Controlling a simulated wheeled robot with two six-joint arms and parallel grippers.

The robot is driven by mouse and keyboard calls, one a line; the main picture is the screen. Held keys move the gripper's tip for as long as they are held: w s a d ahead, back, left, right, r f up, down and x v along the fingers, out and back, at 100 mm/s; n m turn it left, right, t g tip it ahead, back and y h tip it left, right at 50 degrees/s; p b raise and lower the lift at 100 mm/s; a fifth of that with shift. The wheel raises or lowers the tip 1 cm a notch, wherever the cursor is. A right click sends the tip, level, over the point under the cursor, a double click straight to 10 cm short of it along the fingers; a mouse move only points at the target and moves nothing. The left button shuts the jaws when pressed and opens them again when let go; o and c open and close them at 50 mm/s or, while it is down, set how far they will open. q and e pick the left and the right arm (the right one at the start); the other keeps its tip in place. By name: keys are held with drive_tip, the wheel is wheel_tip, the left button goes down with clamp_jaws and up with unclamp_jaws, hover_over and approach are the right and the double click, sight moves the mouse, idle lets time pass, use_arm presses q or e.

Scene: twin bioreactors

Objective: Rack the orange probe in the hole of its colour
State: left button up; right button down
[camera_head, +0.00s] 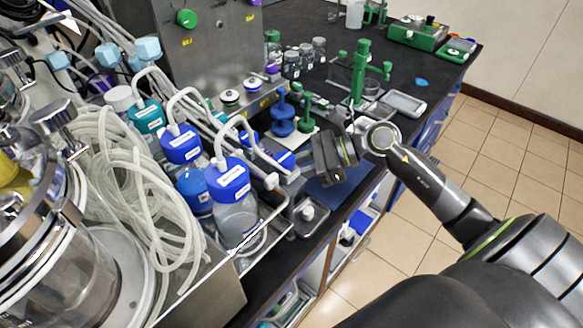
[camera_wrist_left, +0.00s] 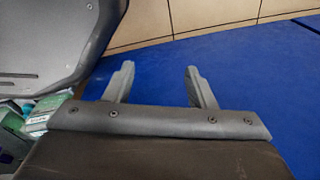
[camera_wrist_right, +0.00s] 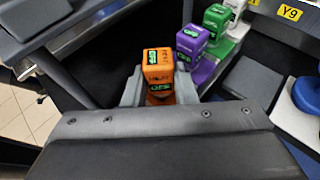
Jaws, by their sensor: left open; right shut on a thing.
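The orange probe (camera_wrist_right: 158,78) shows its block-shaped head with green and black labels in the right wrist view. My right gripper (camera_wrist_right: 162,94) is shut on it, one finger on each side. Its lower part is hidden behind the gripper. Purple (camera_wrist_right: 191,42), green (camera_wrist_right: 215,20) and white probe heads stand in a row just beyond it, up and right. The holes are hidden, and I cannot tell whether the orange probe is in one. The right gripper also shows in the head view, over the bench. My left gripper (camera_wrist_left: 160,82) is open and empty.
Blue-capped bottles (camera_head: 228,180) and looped tubing (camera_head: 125,175) crowd the left of the head view. A blue stand (camera_head: 284,115) and a green pipette stand (camera_head: 360,75) are beyond the right gripper. A blue surface (camera_wrist_left: 245,70) lies beyond the left gripper.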

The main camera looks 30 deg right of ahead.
drive_tip(key=shift+f+b, duration=0.2)
drive_tip(key=shift+b, duration=0.15)
idle(0.3)
drive_tip(key=c, duration=1.1)
unclamp_jaws()
drive_tip(key=shift+v, duration=0.8)
drive_tip(key=p+v, duration=0.4)
drive_tip(key=v, duration=1.1)
drive_tip(key=shift+s+d, duration=0.25)
drive_tip(key=shift+d, duration=0.1)
drive_tip(key=shift+d, duration=0.1)
